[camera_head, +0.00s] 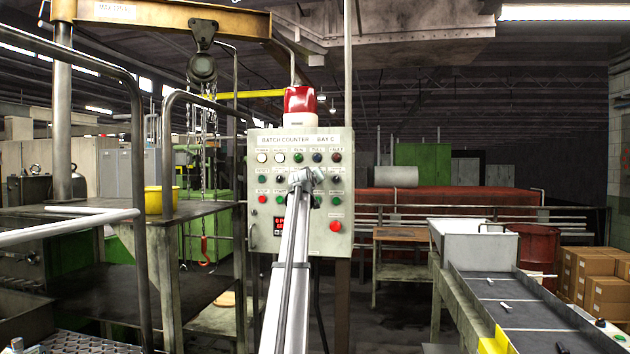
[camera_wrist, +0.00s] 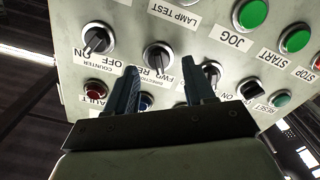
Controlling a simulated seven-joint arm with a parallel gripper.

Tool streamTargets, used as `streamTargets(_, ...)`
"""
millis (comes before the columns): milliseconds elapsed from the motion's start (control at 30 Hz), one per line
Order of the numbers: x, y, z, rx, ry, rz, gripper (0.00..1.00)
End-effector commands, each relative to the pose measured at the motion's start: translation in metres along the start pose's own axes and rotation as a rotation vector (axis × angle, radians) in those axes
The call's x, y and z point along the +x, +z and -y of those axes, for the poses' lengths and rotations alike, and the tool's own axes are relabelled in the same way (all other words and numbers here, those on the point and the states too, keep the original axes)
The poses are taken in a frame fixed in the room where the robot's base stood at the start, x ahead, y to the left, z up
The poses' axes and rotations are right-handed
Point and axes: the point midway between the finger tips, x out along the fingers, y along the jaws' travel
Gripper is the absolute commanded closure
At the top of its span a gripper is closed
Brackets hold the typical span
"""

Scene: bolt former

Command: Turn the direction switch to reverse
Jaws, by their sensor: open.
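I cannot tell the remaining depth gap. In the head view my gripper (camera_head: 308,178) covers the panel's middle and hides the switch.
In the wrist view a counter knob (camera_wrist: 97,38) and another black knob (camera_wrist: 211,70) flank the switch closely. A red beacon (camera_head: 300,99) tops the panel. A chain hoist (camera_head: 202,68) hangs left.

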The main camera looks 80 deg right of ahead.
Motion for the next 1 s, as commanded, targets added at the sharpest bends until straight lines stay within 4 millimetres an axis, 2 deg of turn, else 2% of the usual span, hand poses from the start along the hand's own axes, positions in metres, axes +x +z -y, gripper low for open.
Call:
streamTargets(33, 0.0081, -0.0006, -0.0002, 0.000, 0.000, 0.001, 0.46)
streamTargets(133, 0.0139, 0.0000, -0.0002, 0.000, 0.000, 0.001, 0.46)
streamTargets(433, 0.0150, 0.0004, -0.0002, 0.000, 0.000, 0.000, 0.46)
streamTargets(1000, 0.0148, 0.0002, 0.0000, 0.000, 0.000, 0.000, 1.00)
